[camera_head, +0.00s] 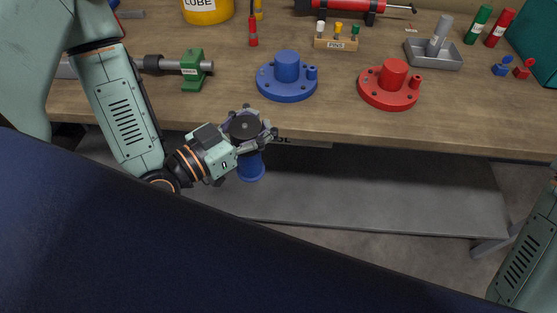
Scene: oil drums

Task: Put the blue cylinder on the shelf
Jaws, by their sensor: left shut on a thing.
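The blue cylinder (251,170) shows its blue lower end below my left gripper (255,129). My left gripper is shut on it, in front of the workbench's front edge. A dark round top shows between the fingers, and the middle of the cylinder is hidden by the gripper. The grey shelf (380,195) lies under the workbench; the cylinder appears over its left part in the picture. I cannot tell the height between them. My right gripper is out of view; only part of my right arm shows at the lower right edge.
The wooden workbench (330,130) overhangs the shelf. On it stand a blue flanged part (287,80), a red flanged part (390,87), a green block (192,72), a pin rack (337,42) and a metal tray (434,56). The visible shelf surface is clear.

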